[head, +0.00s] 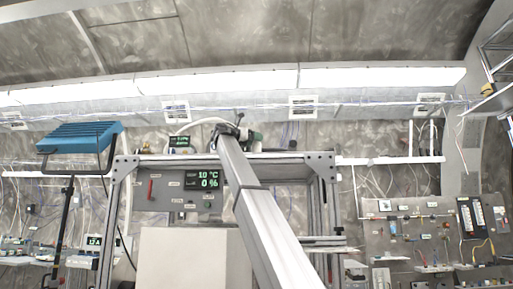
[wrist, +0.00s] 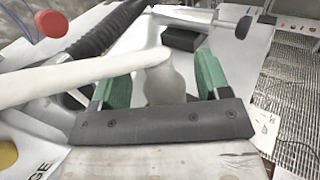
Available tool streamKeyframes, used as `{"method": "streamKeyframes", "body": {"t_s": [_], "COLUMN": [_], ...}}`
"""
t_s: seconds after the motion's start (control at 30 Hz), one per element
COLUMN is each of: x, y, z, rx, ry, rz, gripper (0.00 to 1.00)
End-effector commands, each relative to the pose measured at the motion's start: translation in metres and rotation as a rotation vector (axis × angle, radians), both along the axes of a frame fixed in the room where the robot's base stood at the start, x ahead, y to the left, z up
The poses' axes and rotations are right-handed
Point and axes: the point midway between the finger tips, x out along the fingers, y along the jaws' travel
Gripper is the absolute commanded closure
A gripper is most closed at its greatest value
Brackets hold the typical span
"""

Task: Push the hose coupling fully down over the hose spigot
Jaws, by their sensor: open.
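My gripper (wrist: 162,78) has two green fingers standing apart in the wrist view. Between them is a pale grey, rounded piece (wrist: 166,84), probably the hose coupling, with gaps to both fingers. A thick white hose (wrist: 60,80) runs from its top to the left edge, passing in front of the left finger. I cannot make out the spigot; the lower end of the grey piece is hidden behind my gripper's dark bar. In the head view my gripper (head: 242,134) is small, above the bench frame, with the white hose (head: 196,123) arching to its left.
A black ribbed part (wrist: 108,28) lies left of the fingers and a black block (wrist: 182,39) beyond them. A red knob (wrist: 51,23) is at upper left. The frame carries a display panel (head: 208,180). A blue lamp (head: 80,136) stands left.

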Motion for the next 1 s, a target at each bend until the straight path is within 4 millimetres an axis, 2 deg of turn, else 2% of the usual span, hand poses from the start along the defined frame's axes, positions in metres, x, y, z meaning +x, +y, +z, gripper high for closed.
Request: {"method": "streamKeyframes", "body": {"t_s": [0.03,0.17,0.4,0.47,0.5,0.57,0.6,1.0], "x": [0.004,0.013,0.015,0.015,0.015,0.015,0.015,0.015], "y": [-0.008,-0.020,-0.022,-0.022,-0.022,-0.022,-0.022,-0.022], "z": [-0.002,-0.001,-0.001,-0.001,-0.001,-0.001,-0.001,0.006], "rx": [0.000,-0.001,0.000,0.000,0.000,0.000,0.000,-0.001], "ry": [0.000,-0.001,0.000,0.000,0.000,0.000,0.000,-0.001], "rz": [-0.002,0.000,0.000,0.000,0.000,0.000,0.000,0.000], "gripper": [0.30,0.30,0.30,0.46,0.59,0.79,0.82,0.82]}}
